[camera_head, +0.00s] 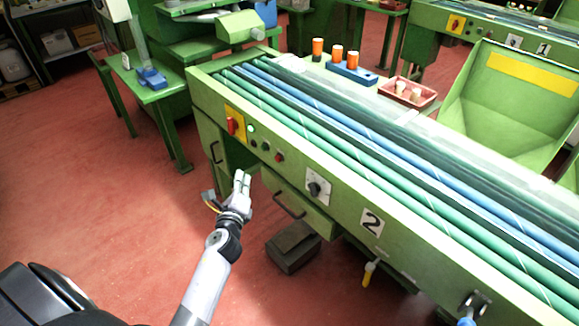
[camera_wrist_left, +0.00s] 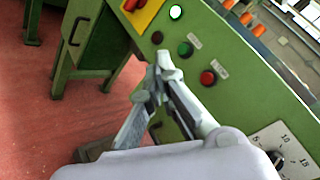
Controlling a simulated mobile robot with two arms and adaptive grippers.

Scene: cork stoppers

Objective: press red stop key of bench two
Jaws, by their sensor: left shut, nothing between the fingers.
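Bench two is the green bench with a "2" plate (camera_head: 371,222) on its front. Its red stop key (camera_head: 279,157) sits on the front panel, right of a green key (camera_head: 265,147). In the left wrist view the red key (camera_wrist_left: 207,78) is right of and a little below the green key (camera_wrist_left: 185,49). My left gripper (camera_head: 242,178) is shut and empty, in front of the panel, lower left of the red key. Its fingertips (camera_wrist_left: 163,62) appear left of the red key in the wrist view, apart from it. My right gripper is not in view.
A red switch on a yellow plate (camera_head: 234,123), a lit white lamp (camera_head: 250,128) and a dark button (camera_wrist_left: 157,37) are nearby on the panel. A dial (camera_head: 316,188) is to the right. A drawer handle (camera_head: 289,206) juts out below. Red floor is open at left.

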